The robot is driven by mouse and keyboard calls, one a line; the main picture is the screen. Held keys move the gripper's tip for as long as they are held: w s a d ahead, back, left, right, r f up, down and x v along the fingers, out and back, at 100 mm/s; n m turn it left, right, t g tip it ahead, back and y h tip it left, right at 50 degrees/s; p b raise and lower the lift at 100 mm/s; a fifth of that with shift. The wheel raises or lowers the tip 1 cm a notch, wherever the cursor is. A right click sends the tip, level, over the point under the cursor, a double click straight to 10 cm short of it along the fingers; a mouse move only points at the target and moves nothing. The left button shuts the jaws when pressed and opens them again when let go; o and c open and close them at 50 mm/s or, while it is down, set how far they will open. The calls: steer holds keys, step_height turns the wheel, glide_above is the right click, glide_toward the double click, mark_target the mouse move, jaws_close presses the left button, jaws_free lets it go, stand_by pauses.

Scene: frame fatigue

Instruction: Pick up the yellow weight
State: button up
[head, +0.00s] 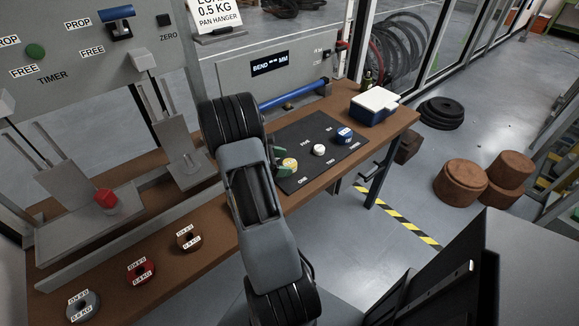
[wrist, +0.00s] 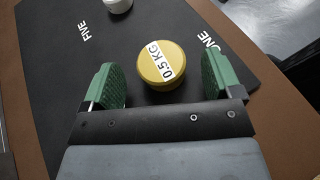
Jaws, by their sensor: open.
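The yellow weight (wrist: 160,66) is a round disc with a white label reading 0.5 KG. It rests on the black mat (wrist: 55,30), near the printed word ONE. In the head view the yellow weight (head: 290,163) shows at the mat's left part, beside my gripper. My gripper (wrist: 167,88) is open, with its green-padded fingers on either side of the weight and a visible gap to each. The weight lies between and slightly beyond the fingers. In the head view my arm hides part of the bench, and only a green finger of my gripper (head: 281,160) shows clearly.
On the mat (head: 300,135) are a white weight (head: 319,150) and a blue weight (head: 344,136). A blue-and-white box (head: 374,105) stands at the bench's right end. Grey (head: 83,306), red (head: 141,271) and brown (head: 188,238) discs lie at the left front. A machine panel stands behind.

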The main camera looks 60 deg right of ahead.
steer(key=shift+x, duration=0.9)
steer(key=c, duration=1.3)
